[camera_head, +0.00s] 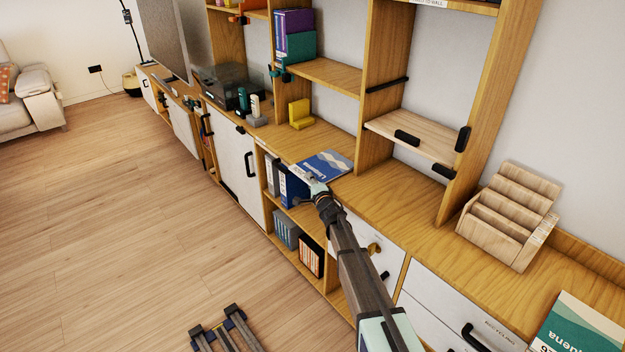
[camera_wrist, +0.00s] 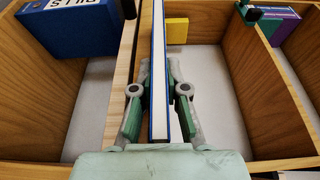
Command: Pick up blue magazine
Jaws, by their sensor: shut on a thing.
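The blue magazine (camera_head: 328,162) lies at the front of the wooden cabinet top, its blue cover with a white pattern facing up in the head view. In the wrist view the magazine (camera_wrist: 158,75) shows edge-on as white pages between blue covers. My gripper (camera_head: 318,188) is at the magazine's near edge. In the wrist view my gripper (camera_wrist: 158,80) has a finger on each side of the magazine and is shut on it. I cannot tell whether the magazine still touches the cabinet top.
A yellow bookend (camera_head: 301,115) stands behind the magazine. A blue binder (camera_wrist: 70,27) stands in the open shelf below. A wooden tiered rack (camera_head: 508,215) and a green book (camera_head: 580,325) are at the right. Shelf uprights rise close behind.

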